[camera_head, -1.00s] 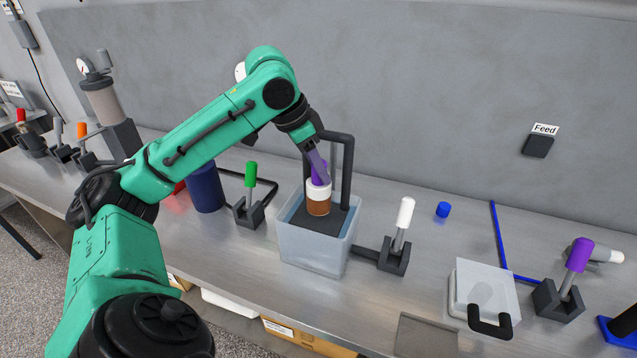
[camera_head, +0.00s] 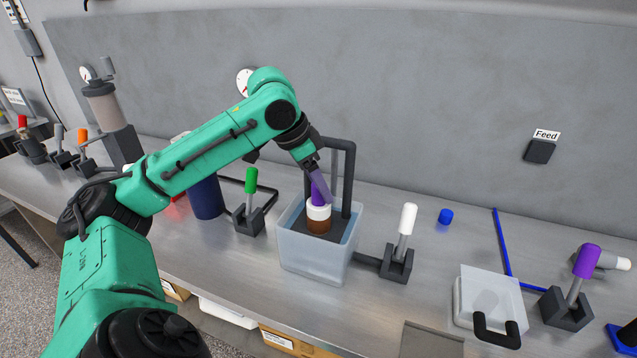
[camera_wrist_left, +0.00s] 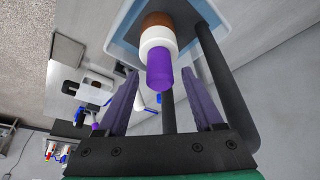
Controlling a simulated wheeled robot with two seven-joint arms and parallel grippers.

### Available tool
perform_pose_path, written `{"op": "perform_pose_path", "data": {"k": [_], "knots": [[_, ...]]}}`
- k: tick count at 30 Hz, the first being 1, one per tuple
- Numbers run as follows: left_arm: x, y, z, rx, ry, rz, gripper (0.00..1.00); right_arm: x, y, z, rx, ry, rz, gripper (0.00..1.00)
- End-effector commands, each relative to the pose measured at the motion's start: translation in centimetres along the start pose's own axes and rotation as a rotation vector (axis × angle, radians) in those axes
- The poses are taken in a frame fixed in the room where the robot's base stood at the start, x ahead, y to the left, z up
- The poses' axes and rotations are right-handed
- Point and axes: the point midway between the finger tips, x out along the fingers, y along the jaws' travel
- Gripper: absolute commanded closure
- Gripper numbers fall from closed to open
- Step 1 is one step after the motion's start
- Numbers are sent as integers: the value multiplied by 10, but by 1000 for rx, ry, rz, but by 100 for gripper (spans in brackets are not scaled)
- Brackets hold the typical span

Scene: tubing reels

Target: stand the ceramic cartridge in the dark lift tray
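The ceramic cartridge (camera_head: 318,226), brown below with a white band and a purple top, is upright on the dark lift tray (camera_head: 341,231) inside a clear bath. My left gripper (camera_head: 321,192), with purple fingers, is over its top. In the left wrist view, the cartridge's purple top (camera_wrist_left: 160,70) is between the two fingers, with a gap on each side. The fingers look open. The cartridge's foot is partly hidden by the bath wall in the head view. My right gripper is not in view.
The clear bath (camera_head: 312,262) and the tray's dark upright frame (camera_head: 349,180) are close around the gripper. A green-handled lever (camera_head: 251,181) and a white-handled lever (camera_head: 407,219) flank the bath. A clear lidded box (camera_head: 490,297) and a purple-handled lever (camera_head: 586,262) are at right.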

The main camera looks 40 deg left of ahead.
Motion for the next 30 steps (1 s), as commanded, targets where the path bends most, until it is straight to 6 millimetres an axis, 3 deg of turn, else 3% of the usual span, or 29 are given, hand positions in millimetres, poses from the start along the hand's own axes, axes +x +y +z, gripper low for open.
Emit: {"op": "perform_pose_path", "data": {"k": [8,10,11,21,25,30], "knots": [[-7,0,-3,0,1,-1,32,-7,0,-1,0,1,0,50],[-20,0,-8,0,2,-1,32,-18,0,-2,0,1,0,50],[-22,0,-7,0,4,-2,32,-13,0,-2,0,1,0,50],[-115,0,-7,0,5,-1,32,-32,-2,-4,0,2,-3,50],[-130,0,-6,0,2,0,32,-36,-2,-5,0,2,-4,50],[-132,0,-4,0,-1,0,32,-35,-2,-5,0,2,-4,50]]}}
